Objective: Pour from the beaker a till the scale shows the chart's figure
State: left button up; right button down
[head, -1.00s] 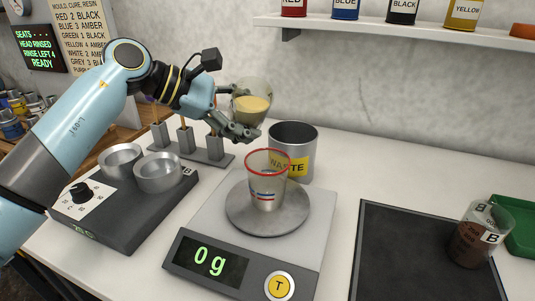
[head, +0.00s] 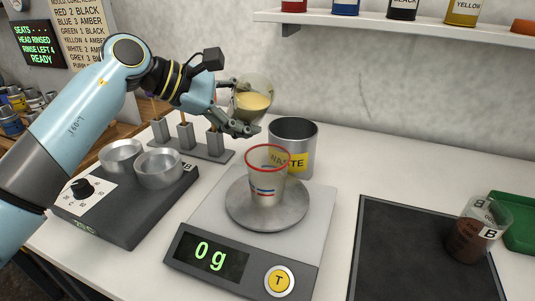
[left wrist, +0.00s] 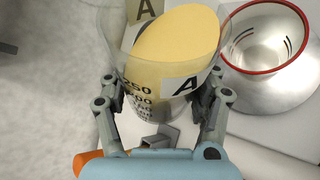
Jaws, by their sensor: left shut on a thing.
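My left gripper (head: 240,121) is shut on beaker A (head: 254,102), a clear beaker with pale yellow liquid. It holds the beaker tilted to the right, above and behind the scale. In the left wrist view beaker A (left wrist: 168,60) sits between the fingers (left wrist: 163,103), its label showing. A clear cup with a red rim (head: 267,178) stands upright on the round pan of the scale (head: 232,208); it also shows in the left wrist view (left wrist: 262,38). The scale's display (head: 210,255) reads 0 g. The chart (head: 84,32) is partly cut off at the top. My right gripper is out of view.
A waste can (head: 301,142) stands behind the cup. Beaker B (head: 470,238) with brown liquid stands on a dark mat (head: 410,250) at right, beside a green tray (head: 521,232). A hotplate (head: 125,205) and stirrer stand (head: 190,146) are at left.

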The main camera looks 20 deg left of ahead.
pick_arm(q)
jog(key=shift+t, duration=0.3)
dwell(0.6)
jog(key=shift+w+a+f+m+t+y+b, duration=0.1)
jog(key=shift+f+m+t+y+b, duration=0.2)
jog(key=shift+f+m+y+b, duration=0.5)
dwell(1.0)
jog(key=shift+r, duration=0.1)
dwell(0.9)
jog(key=shift+r+m+t, duration=0.55)
jog(key=shift+m+t, duration=0.05)
jog(key=shift+t, duration=0.1)
dwell(1.6)
jog(key=shift+a+f, duration=0.1)
